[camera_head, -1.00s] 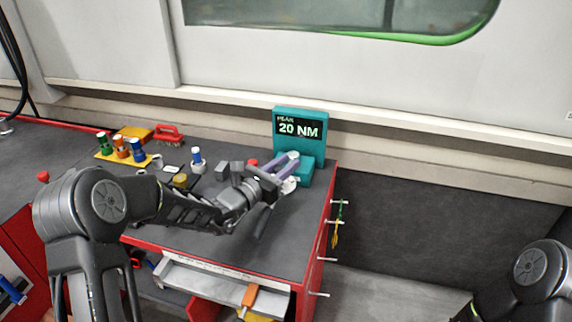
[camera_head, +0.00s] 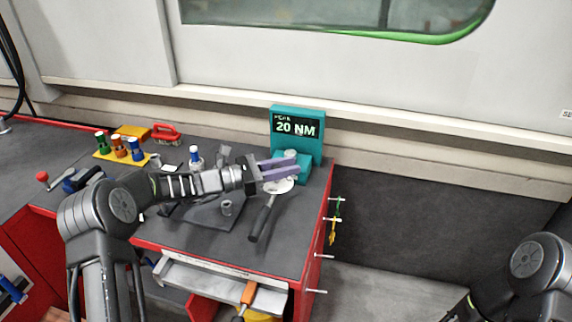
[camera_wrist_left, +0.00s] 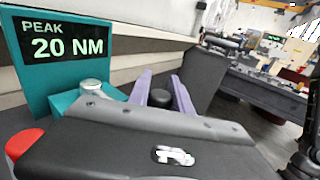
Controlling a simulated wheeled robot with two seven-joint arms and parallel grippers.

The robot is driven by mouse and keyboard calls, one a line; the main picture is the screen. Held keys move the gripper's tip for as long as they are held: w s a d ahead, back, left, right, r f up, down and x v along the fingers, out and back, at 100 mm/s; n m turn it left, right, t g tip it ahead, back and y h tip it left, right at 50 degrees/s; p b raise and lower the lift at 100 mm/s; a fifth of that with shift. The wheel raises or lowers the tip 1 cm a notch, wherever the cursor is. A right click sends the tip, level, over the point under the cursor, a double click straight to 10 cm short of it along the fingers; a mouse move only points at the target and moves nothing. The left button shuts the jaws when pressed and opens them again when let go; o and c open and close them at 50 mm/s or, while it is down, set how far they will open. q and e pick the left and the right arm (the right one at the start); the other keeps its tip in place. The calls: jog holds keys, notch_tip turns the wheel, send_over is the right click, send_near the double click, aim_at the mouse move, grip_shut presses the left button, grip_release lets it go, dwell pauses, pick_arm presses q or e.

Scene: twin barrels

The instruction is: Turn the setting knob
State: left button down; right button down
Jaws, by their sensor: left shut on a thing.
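A teal tester (camera_head: 297,122) stands at the back right corner of the bench, its display reading "PEAK 20 NM". It also shows at the left of the left wrist view (camera_wrist_left: 62,72). My left gripper (camera_head: 292,168) reaches right, its purple fingers in front of the tester's base. In the left wrist view the fingers (camera_wrist_left: 159,92) stand either side of a small dark round knob (camera_wrist_left: 158,98), which looks like the setting knob; the jaws are shut on it. A black-handled wrench (camera_head: 262,222) lies just below, its pale round head partly under the fingers. My right gripper is out of view.
Coloured bottles (camera_head: 120,147) stand on a yellow rack at the back left, near a red brush (camera_head: 166,134). A white-capped blue bottle (camera_head: 196,157) stands behind my left arm. An open drawer (camera_head: 215,286) juts out in front. Hooks hang on the bench's right side.

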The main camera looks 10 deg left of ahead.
aim_at(287, 180)
pick_arm(q)
jog(key=shift+s+d+m+g+h, duration=0.1)
jog(key=shift+m+g+h, duration=0.4)
jog(key=shift+m+g, duration=0.3)
jog(key=c, duration=1.2)
grip_release()
jog(key=shift+o, duration=0.2)
jog(key=shift+r, duration=0.1)
notch_tip(287, 180, up, 10)
